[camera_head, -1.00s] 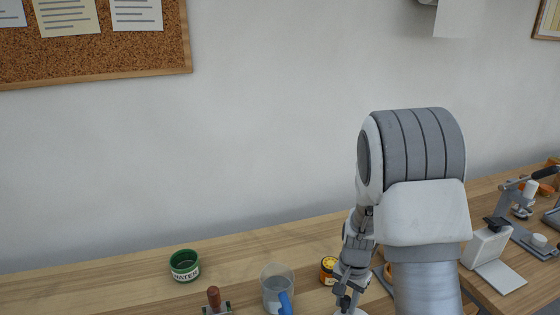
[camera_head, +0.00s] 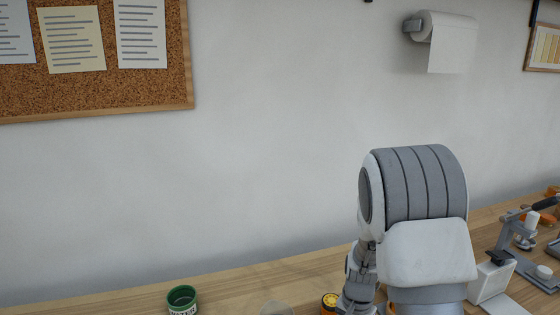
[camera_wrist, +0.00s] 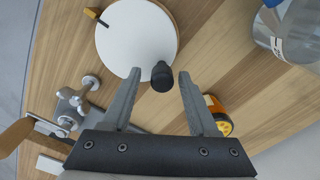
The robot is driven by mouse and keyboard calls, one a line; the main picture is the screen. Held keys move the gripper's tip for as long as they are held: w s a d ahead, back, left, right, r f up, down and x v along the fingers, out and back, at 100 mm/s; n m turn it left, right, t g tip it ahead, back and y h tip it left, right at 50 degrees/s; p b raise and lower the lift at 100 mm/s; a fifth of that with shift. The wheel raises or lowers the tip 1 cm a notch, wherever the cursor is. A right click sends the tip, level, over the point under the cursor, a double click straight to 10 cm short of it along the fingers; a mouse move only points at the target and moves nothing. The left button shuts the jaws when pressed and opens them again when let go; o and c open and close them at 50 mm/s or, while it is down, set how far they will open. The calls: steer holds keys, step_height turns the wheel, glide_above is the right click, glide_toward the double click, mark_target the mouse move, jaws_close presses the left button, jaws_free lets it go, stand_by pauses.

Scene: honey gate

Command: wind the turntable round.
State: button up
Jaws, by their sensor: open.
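The turntable (camera_wrist: 128,38) is a round white disc on the wooden bench in the wrist view. A black knob (camera_wrist: 162,78) stands at its near rim. My gripper (camera_wrist: 159,74) is open, with one finger on each side of the knob; the knob appears between the fingertips, and I cannot tell whether either finger touches it. In the head view my arm covers that area, so the turntable and the gripper's fingers are not visible there.
A clear vessel (camera_wrist: 288,35) is at upper right. A metal fixture (camera_wrist: 78,108) is left of the fingers. In the head view, a green pot (camera_head: 182,300) sits at the bench's left.

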steer(key=shift+r+p, duration=1.95)
steer(key=shift+r, duration=0.95)
steer(key=shift+r, duration=0.25)
steer(key=s+a+r+n+t, duration=0.1)
steer(key=s+r+n+t, duration=0.15)
steer(key=s+r, duration=0.6)
steer(key=s+a+r+n+t, duration=0.2)
steer(key=s+r+n, duration=0.15)
steer(key=r, duration=1.05)
steer(key=s+r+n+t, duration=0.1)
steer(key=s+r, duration=0.2)
steer(key=s, duration=0.5)
steer(key=shift+r+n, duration=0.2)
steer(key=shift+n, duration=0.2)
